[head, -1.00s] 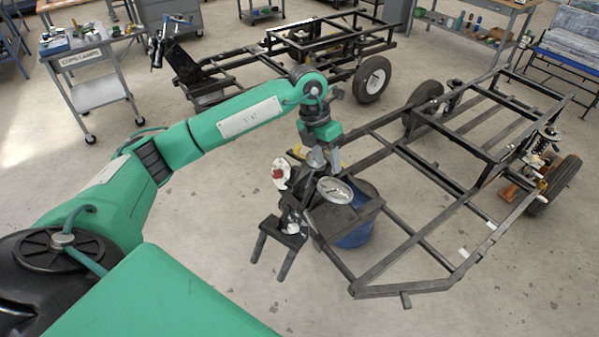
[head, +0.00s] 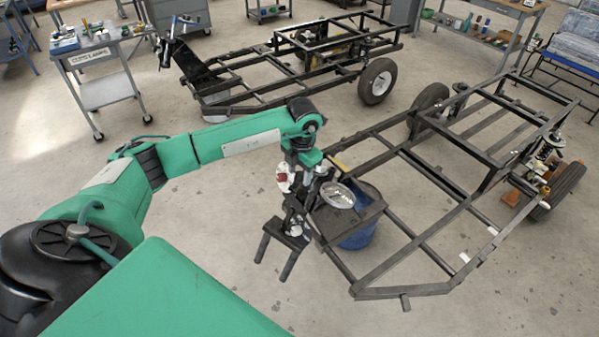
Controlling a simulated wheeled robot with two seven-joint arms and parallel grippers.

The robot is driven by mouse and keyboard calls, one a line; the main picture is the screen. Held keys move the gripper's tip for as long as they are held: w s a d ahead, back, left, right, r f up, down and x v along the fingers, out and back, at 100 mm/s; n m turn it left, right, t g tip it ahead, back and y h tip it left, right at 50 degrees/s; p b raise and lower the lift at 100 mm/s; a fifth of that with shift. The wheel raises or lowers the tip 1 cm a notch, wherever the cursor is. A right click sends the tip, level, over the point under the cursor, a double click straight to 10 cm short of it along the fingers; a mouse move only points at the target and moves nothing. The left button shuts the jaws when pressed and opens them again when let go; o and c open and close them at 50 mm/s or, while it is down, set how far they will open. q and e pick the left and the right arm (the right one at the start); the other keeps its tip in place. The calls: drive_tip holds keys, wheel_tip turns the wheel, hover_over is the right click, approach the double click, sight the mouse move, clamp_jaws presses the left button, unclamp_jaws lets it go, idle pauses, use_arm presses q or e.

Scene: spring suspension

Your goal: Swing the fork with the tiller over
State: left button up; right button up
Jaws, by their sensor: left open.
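I cannot pick out the tiller clearly in this crowded spot. My right gripper is not in view.
A round silver dish (head: 338,195) lies on a dark plate above a blue tub (head: 358,236). A second black frame (head: 255,98) with a wheel (head: 378,81) stands behind. A grey cart (head: 104,92) is at upper left. The floor at lower right is clear.

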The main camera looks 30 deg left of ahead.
use_arm(q)
drive_tip(key=shift+a+f, duration=0.1)
drive_tip(key=shift+f, duration=1.1)
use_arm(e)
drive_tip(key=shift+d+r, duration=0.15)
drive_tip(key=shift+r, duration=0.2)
